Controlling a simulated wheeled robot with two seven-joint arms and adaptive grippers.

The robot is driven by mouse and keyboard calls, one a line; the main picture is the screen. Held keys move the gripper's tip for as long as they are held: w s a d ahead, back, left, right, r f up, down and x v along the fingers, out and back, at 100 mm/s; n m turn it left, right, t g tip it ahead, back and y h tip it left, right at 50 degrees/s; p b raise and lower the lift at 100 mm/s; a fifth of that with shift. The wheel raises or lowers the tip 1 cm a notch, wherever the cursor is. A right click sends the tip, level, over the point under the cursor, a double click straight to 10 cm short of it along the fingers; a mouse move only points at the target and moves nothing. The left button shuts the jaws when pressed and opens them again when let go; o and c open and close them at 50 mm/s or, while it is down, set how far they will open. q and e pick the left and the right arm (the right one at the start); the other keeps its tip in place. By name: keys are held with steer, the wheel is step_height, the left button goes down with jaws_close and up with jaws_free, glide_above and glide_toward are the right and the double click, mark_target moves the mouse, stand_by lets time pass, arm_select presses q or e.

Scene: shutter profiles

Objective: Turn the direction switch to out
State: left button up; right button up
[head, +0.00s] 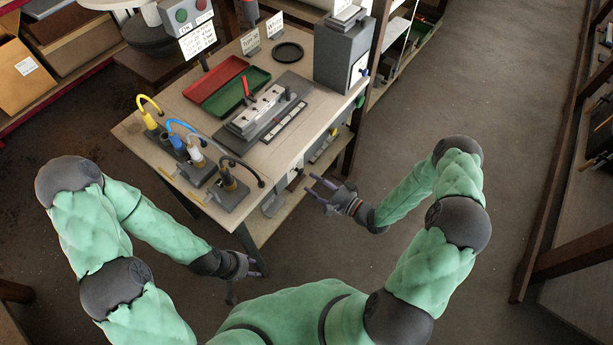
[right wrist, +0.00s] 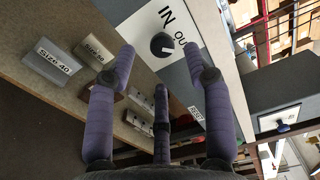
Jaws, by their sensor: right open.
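The direction switch is a round dark knob (right wrist: 162,44) on a white plate (right wrist: 140,22) marked IN, with a second label partly hidden that begins "OU". The plate faces me on the front of the workbench. I cannot tell which label the knob points at. My right gripper (right wrist: 160,75) is open and empty, with the knob seen between its fingertips; whether they touch it I cannot tell. In the head view my right gripper (head: 318,188) is in front of the bench's near side. My left gripper (head: 257,268) hangs low, away from the bench; its opening is unclear.
A second dark knob (right wrist: 283,127) on another white plate is at the right of the wrist view. Plates labelled with sizes (right wrist: 54,63) lie on a shelf. The bench top (head: 205,100) holds red and green trays (head: 230,85) and several tools. The floor to the right is clear.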

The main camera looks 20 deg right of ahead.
steer(key=v, duration=0.6)
steer(key=shift+s+d, duration=0.25)
steer(key=shift+s, duration=0.1)
steer(key=shift+w+f, duration=0.1)
steer(key=w+a+f+n+g+h, duration=0.2)
steer(key=w+a+f+g+h, duration=0.1)
steer(key=a+f, duration=0.15)
steer(key=s+a+f+n+g+h, duration=0.2)
steer(key=s+g, duration=0.3)
steer(key=s, duration=0.3)
steer(key=s+a+f+n+g+h, duration=0.2)
steer(key=s+a+f+n+g, duration=0.1)
steer(key=s, duration=0.5)
steer(key=a+n+g, duration=0.1)
steer(key=a+g, duration=0.1)
steer(key=shift+s+g, duration=0.4)
steer(key=shift+a+f, duration=0.1)
